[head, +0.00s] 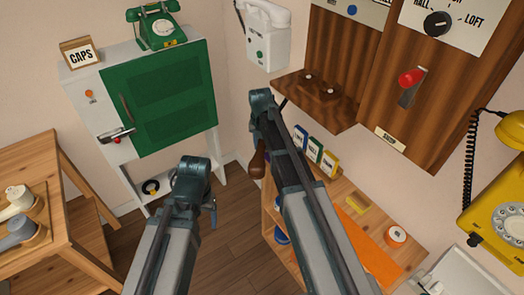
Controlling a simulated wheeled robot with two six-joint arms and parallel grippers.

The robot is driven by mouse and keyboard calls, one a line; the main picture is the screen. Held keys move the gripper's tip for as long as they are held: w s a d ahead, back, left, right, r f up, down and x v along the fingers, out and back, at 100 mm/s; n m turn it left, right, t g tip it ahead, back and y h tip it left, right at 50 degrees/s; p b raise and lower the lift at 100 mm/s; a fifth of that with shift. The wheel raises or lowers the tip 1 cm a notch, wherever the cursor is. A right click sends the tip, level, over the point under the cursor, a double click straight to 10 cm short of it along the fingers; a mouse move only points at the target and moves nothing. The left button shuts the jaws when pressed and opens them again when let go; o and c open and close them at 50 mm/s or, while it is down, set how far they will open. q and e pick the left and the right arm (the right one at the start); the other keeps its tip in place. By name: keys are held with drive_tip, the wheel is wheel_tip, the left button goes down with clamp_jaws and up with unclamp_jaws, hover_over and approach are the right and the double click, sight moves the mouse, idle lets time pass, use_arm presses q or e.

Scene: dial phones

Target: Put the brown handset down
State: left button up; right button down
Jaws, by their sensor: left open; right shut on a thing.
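The brown handset (258,161) shows only in part, as a brown rounded end to the left of my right forearm; the arm hides the rest. My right gripper (262,98) is shut on it, in front of the wall and left of the wooden wall phone (345,50). That phone has a brown shelf (300,97) with a dark cradle (319,87) that looks empty. My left gripper (193,168) is open and empty, low in front of the green-doored cabinet (168,90).
A green phone (156,25) and CAPS sign (80,54) stand on the cabinet. A white phone (265,35) hangs left of the shelf. A yellow phone (500,205) is at the right. A wooden table (40,150) is at left.

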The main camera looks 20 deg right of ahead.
use_arm(q)
drive_tip(key=shift+f, duration=0.75)
use_arm(e)
drive_tip(key=shift+f, duration=0.75)
drive_tip(key=shift+f+b, duration=0.65)
drive_tip(key=shift+b, duration=0.25)
use_arm(q)
drive_tip(key=shift+f, duration=0.55)
use_arm(e)
drive_tip(key=shift+r, duration=0.1)
drive_tip(key=shift+c, duration=2.4)
unclamp_jaws()
